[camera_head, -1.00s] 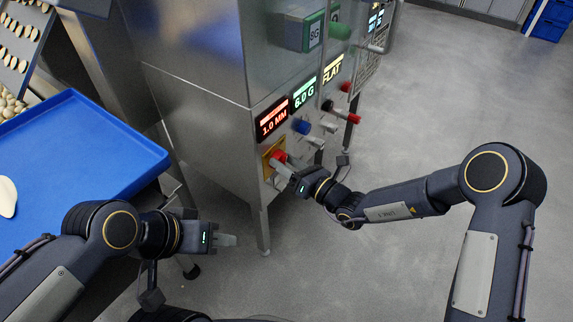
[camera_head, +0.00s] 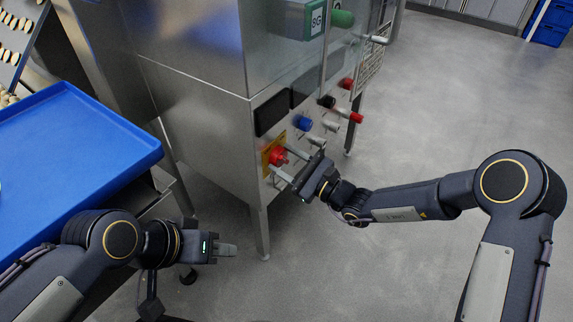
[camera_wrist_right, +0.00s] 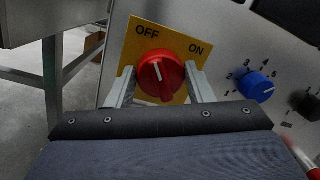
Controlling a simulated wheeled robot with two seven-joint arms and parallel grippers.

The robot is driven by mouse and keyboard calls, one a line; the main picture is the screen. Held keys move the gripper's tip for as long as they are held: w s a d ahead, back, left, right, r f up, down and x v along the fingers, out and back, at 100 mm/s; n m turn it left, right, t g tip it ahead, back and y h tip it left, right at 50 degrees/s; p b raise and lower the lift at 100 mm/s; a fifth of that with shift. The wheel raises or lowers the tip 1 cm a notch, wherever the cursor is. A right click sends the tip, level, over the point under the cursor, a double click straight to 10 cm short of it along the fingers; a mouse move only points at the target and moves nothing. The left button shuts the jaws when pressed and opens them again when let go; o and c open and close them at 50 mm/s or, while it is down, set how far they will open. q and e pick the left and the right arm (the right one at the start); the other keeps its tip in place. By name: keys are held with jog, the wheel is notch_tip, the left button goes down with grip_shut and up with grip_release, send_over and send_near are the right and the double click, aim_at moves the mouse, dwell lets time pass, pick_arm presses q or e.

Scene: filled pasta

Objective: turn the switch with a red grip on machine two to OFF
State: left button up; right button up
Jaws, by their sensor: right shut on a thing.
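The switch with the red grip (camera_head: 278,156) sits on a yellow plate on the steel machine's (camera_head: 205,125) control panel. In the right wrist view the red grip (camera_wrist_right: 161,74) stands between my two fingers, and its white mark points up and slightly left, towards the word OFF. My right gripper (camera_head: 289,164) is at the switch, shut on the red grip, with one finger on either side. My left gripper (camera_head: 228,249) is away from the machine, low by the blue tray; I cannot tell whether its fingers are open.
A blue knob (camera_head: 303,123) is close to the right of the switch, with other knobs and red-tipped levers further along. A blue tray (camera_head: 75,150) stands at the left. The grey floor (camera_head: 450,110) is open at the right.

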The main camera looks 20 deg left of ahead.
jog(key=shift+n+b, duration=0.45)
jog(key=shift+n, duration=0.55)
jog(key=o, duration=1)
jog(key=shift+c, duration=0.2)
jog(key=p+v, duration=0.2)
jog(key=v, duration=0.5)
jog(key=shift+d, duration=0.45)
